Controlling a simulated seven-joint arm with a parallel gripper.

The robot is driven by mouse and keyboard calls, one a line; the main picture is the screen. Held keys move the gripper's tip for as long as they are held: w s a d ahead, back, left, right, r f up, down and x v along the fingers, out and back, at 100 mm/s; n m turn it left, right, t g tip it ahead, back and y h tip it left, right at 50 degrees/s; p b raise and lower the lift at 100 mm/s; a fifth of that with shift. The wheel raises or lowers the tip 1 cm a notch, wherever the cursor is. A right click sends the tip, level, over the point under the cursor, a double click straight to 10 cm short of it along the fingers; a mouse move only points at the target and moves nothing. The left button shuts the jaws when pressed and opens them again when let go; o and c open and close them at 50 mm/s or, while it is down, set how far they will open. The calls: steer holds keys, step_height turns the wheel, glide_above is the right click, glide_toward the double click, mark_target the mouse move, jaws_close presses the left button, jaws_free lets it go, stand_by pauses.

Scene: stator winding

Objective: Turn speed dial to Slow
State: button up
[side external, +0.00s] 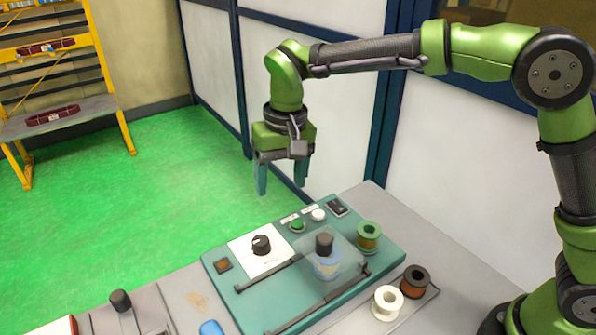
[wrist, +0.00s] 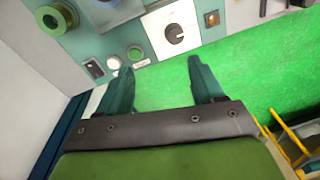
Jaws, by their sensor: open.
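The speed dial (side external: 261,244) is a black round knob on a white plate (side external: 283,251) on the teal machine panel. It also shows in the wrist view as a black knob (wrist: 175,33) on its white plate, beyond the fingertips. The label text is too small to read, so I cannot tell the dial's setting. My gripper (side external: 280,190) is open and empty, pointing down above and behind the panel, clear of the dial. In the wrist view its two teal fingers (wrist: 160,66) are spread apart, with nothing between them.
A green button (side external: 297,226), a white button (side external: 318,215) and a black switch (side external: 336,207) sit behind the dial. A black-knobbed lever (side external: 121,301) is at front left.

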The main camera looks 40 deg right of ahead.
mark_target(260, 239)
steer(key=shift+w+a+m, duration=1.5)
steer(key=shift+a, duration=0.4)
steer(key=shift+g+h, duration=0.3)
steer(key=shift+h, duration=0.1)
step_height(260, 239, down, 16)
steer(key=shift+c, duration=0.2)
steer(key=c, duration=1)
